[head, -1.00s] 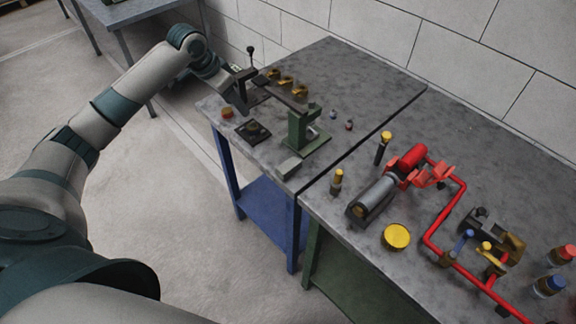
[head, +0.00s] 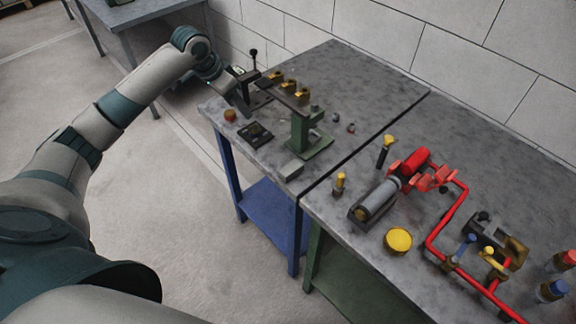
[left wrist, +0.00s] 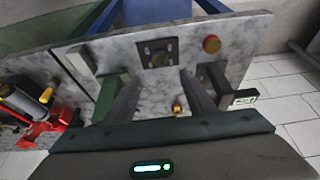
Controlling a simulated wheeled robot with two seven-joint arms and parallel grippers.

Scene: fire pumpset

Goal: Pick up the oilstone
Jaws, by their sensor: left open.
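The likely oilstone is a small light-grey block (head: 290,171) lying flat near the front edge of the left table, by the foot of the green press. A grey block (left wrist: 82,60) at the left in the left wrist view appears to be the same one. My left gripper (head: 243,96) is above the back-left part of that table, well to the left of the block and apart from it. Its two fingers (left wrist: 160,88) are spread in the wrist view with nothing held between them. My right gripper is not in view.
A green press stand (head: 303,133), a black square device (head: 257,133), a red knob (head: 230,115) and several brass parts (head: 289,86) crowd the left table (head: 350,85). A red pipe assembly (head: 437,233) and a yellow cap (head: 398,240) occupy the right table. The left table's back right is clear.

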